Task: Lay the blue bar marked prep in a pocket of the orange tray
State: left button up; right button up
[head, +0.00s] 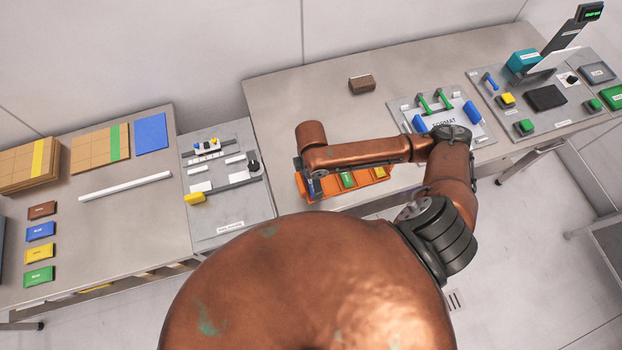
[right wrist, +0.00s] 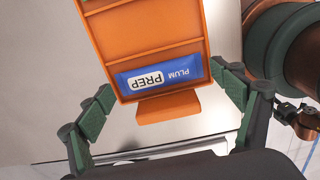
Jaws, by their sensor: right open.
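The orange tray (head: 332,192) lies near the front edge of the middle table; its end fills the upper part of the right wrist view (right wrist: 168,107). The blue bar (right wrist: 158,78), marked PREP and PLUM, lies flat in the end pocket of the tray, crosswise between its walls. My right gripper (right wrist: 163,80) is open, one finger on each side of the tray's end, with no grip on the bar visible. In the head view my right forearm covers much of the tray and the gripper. My left gripper is not in view.
Green (head: 347,179) and yellow (head: 379,172) pieces sit in other tray pockets. A brown block (head: 362,84) stands behind. A grey board marked FORMAT (head: 484,138) with blue and green parts lies right. A grey fixture plate (head: 228,218) is left.

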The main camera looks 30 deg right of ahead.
aim_at(311, 182)
notch_tip(311, 182, up, 12)
jog(key=p, duration=0.2)
dwell(0.4)
